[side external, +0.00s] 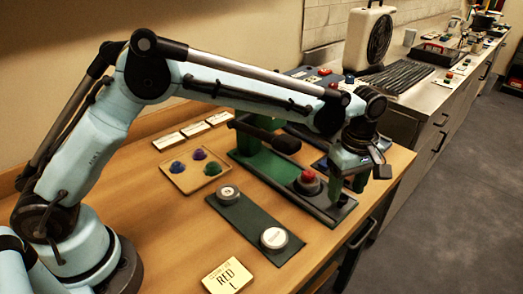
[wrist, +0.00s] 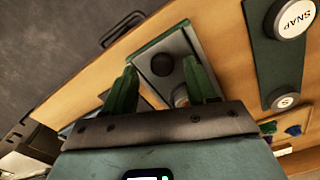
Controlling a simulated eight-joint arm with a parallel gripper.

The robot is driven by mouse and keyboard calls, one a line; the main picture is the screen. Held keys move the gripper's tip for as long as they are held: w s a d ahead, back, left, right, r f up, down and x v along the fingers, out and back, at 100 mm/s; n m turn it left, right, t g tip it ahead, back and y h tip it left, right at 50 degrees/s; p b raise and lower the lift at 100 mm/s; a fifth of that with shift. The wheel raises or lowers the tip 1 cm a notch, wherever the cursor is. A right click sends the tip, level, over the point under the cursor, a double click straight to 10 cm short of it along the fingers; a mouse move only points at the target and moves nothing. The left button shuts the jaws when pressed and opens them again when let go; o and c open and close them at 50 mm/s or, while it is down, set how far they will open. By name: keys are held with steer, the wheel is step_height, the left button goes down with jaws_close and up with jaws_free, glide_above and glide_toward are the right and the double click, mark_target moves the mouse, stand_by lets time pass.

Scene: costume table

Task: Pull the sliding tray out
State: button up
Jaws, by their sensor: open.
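A grey plate with a green border (wrist: 172,44), which looks like the sliding tray, lies near the table's front edge in the wrist view. A dark round knob (wrist: 162,64) shows on it, between my fingers in the picture. My gripper (wrist: 160,72) is open, with its two green fingers apart and pointing down. In the side view my gripper (side external: 348,186) is over the front right end of a green-based device with a red button (side external: 308,181). I cannot tell whether the fingers touch anything. My gripper hides part of the device's right end.
A black lever handle (side external: 272,136) sticks out from the device's back. A dark green strip with two white round buttons (side external: 262,226) lies to the front left. A drawer handle (wrist: 122,28) is below the edge.

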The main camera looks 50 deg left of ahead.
step_height(320, 180, up, 10)
stand_by(0.4)
steer(key=s+a+r+m+t+h, duration=0.1)
steer(key=s+a+r+m+h, duration=0.1)
steer(key=s, duration=0.1)
steer(key=s+a+r+m+t+h, duration=0.2)
steer(key=s+a+r, duration=0.1)
steer(key=s+a+r+m+t+h, duration=0.1)
steer(key=s+a+r+m+t, duration=0.1)
steer(key=s+a, duration=0.1)
steer(key=shift+s+a+r+h, duration=0.15)
steer(key=shift+s+a+h, duration=0.1)
steer(key=shift+s+h, duration=0.2)
steer(key=shift+m+t, duration=0.8)
steer(key=shift+t, duration=0.1)
steer(key=s+a, duration=0.1)
steer(key=s+a+f, duration=0.1)
steer(key=s, duration=0.1)
steer(key=shift+s+a+f, duration=0.1)
steer(key=shift+a+f, duration=0.1)
steer(key=shift+a, duration=0.15)
steer(key=s+a+f+m+y, duration=0.5)
steer(key=a+f+y, duration=0.1)
steer(key=a+f, duration=0.2)
steer(key=shift+a+m, duration=0.4)
steer(key=shift+a, duration=0.4)
